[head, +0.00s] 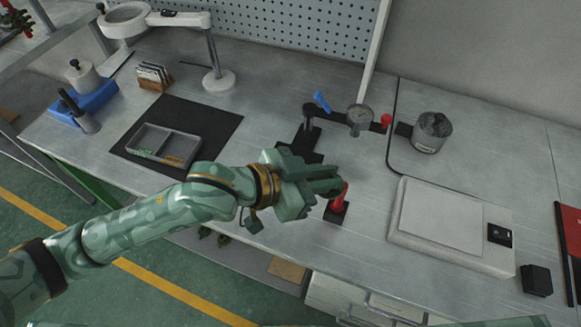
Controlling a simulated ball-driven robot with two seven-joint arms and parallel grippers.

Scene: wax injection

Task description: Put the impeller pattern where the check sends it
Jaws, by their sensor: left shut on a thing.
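My left gripper (325,183) is over the front middle of the bench, its fingers closed around the upper part of a red upright piece (339,200). The fingers hide part of this piece, and I cannot tell whether it is the impeller pattern. A small black base (336,214) shows just below it; I cannot tell whether the two are joined. A dial gauge (360,117) on a dark stand, with a blue lever (321,101) and a red knob (386,120), stands behind the gripper. My right gripper is not in view.
A white scale (415,237) and a small black box (537,280) are at right. A grey pot (430,135) stands behind the scale. A divided tray (150,140) lies on a black mat (215,122) at left, near a magnifier lamp (219,80). Bare bench shows between mat and gauge.

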